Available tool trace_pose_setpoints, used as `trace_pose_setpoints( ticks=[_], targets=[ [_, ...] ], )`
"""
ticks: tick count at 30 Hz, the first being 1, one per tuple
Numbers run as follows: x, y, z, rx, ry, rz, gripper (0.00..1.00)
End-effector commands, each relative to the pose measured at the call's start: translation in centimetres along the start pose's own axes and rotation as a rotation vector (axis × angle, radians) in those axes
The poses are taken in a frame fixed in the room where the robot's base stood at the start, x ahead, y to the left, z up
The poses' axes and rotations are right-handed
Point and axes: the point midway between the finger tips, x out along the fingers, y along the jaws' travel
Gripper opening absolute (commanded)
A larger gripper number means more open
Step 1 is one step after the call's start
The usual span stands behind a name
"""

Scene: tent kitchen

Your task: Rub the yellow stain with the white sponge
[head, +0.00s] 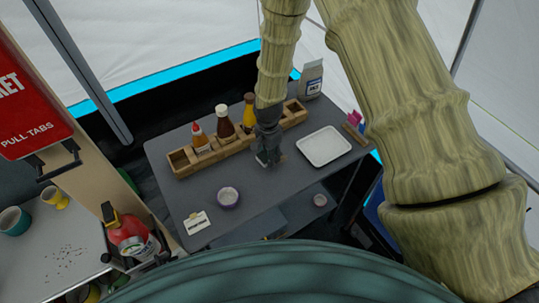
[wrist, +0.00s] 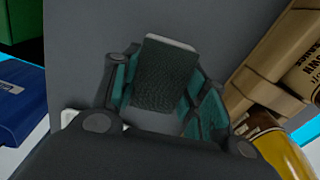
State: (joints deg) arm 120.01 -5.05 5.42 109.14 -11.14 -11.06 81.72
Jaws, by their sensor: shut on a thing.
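My gripper (head: 268,157) is low over the grey table (head: 185,205), between the wooden condiment rack and the white tray. In the wrist view my gripper (wrist: 166,92) is shut on a block with a dark, rough face and a thin pale edge, which I take for the sponge (wrist: 168,76). Its dark face is turned to the wrist camera. I cannot tell whether it touches the table. I see no yellow stain in either view; the gripper and arm hide part of the table.
The wooden rack (head: 179,160) holds several sauce bottles behind my gripper. A white tray (head: 324,146) lies to the right. A purple-rimmed bowl (head: 228,197) and a small white card (head: 196,222) are at the front left. Dark specks (head: 66,262) mark the left counter.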

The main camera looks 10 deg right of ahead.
Motion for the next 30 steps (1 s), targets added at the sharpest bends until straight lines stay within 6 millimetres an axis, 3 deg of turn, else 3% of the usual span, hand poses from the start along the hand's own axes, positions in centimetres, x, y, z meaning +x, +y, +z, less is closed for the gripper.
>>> trace_pose_setpoints(
  ticks=[15, 30],
  targets=[
    [-4.8, 0.1, -0.3, 0.005, 0.001, -0.002, 0.17],
    [-5.0, 0.1, -0.3, 0.005, 0.001, -0.002, 0.17]
  ],
)
